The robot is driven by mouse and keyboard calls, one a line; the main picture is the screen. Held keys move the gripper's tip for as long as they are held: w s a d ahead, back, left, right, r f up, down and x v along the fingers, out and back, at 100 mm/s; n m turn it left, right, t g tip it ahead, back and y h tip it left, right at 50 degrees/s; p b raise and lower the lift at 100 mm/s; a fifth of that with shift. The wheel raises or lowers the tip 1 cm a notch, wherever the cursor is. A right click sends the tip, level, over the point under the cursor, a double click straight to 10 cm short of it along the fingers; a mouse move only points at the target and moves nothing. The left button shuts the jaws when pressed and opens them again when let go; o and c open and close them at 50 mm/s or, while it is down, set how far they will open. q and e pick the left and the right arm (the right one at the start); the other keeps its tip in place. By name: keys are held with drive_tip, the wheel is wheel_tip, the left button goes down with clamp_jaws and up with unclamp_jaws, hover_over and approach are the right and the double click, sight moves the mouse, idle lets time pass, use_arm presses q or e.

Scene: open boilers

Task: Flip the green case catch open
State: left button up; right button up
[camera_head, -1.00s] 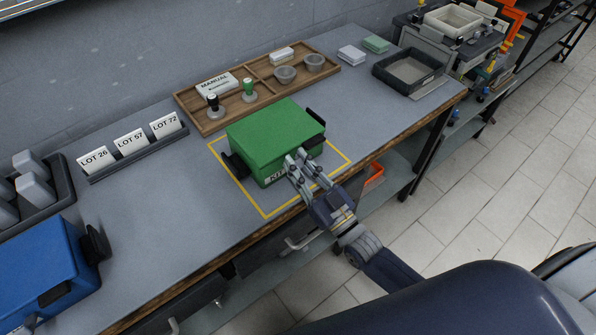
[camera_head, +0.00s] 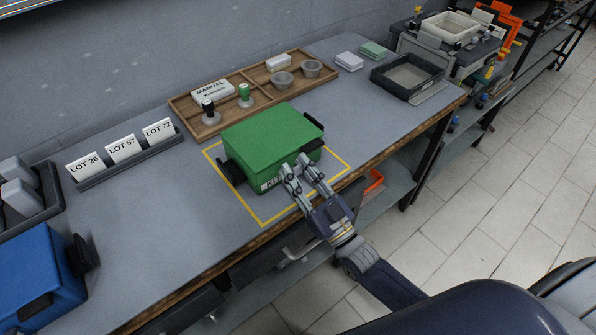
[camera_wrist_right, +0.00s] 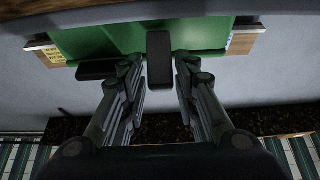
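The green case (camera_head: 268,142) stands shut on the bench inside a yellow outline, its lid down. My right gripper (camera_head: 296,164) is at its front face, right of the KIT label, and hides part of that face. In the right wrist view the green case (camera_wrist_right: 110,38) is ahead, and a dark upright catch (camera_wrist_right: 160,60) on it sits between the two fingertips. The fingers (camera_wrist_right: 160,75) are apart, with narrow gaps showing beside the catch, so no grip on it is seen. My left gripper is out of view.
A wooden tray (camera_head: 219,127) with a manual, stamps and bowls lies behind the case. A lot-card holder (camera_head: 131,160) is at left, a blue case (camera_head: 42,275) at front left. A dark tray (camera_head: 409,92) is at right. Bare bench lies left of the case.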

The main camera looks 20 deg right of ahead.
drive_tip(key=v, duration=1.2)
drive_tip(key=shift+s+f, duration=0.1)
